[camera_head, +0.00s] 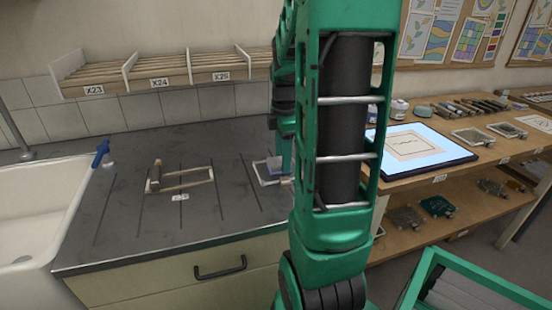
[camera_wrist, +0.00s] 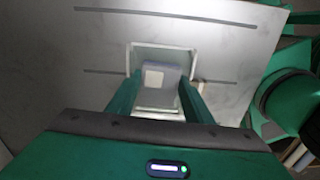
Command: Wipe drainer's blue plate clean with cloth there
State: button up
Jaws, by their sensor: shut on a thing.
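In the wrist view, my gripper (camera_wrist: 160,82) points down with its two green fingers on either side of a small bluish-grey pad (camera_wrist: 174,70) with a pale square on top. It is shut on this pad, which may be the cloth. The pad is over a pale rectangular frame or shallow tray (camera_wrist: 150,47). In the head view, a blue patch (camera_head: 275,168) shows at this pale frame (camera_head: 260,173), beside my arm; I cannot tell whether it is the plate or the pad. My arm hides the gripper's fingers there. Any marks on the plate are too small to tell.
Another pale open frame (camera_head: 183,182) with a brown upright piece (camera_head: 155,176) lies left on the grooved grey counter (camera_head: 120,230). A wooden bench (camera_head: 425,165) with a lit panel (camera_head: 418,148) stands right.

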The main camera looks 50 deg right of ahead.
aim_at(271, 163)
jog(key=shift+s+d, duration=0.7)
jog(key=shift+d, duration=0.35)
jog(key=shift+w+a, duration=0.55)
jog(key=shift+a, duration=0.3)
jog(key=shift+w+a, duration=0.55)
jog(key=shift+a, duration=0.3)
jog(key=shift+w+a, duration=0.55)
jog(key=shift+a, duration=0.3)
jog(key=shift+s+d+r, duration=0.1)
jog(key=shift+s+d, duration=0.4)
jog(key=shift+d, duration=0.35)
jog(key=shift+s+d+f, duration=0.1)
jog(key=shift+s+d, duration=0.45)
jog(key=shift+d, duration=0.3)
jog(key=shift+s+d+r, duration=0.1)
jog(key=shift+s+d, duration=0.4)
jog(key=shift+d, duration=0.35)
jog(key=shift+r, duration=2.5)
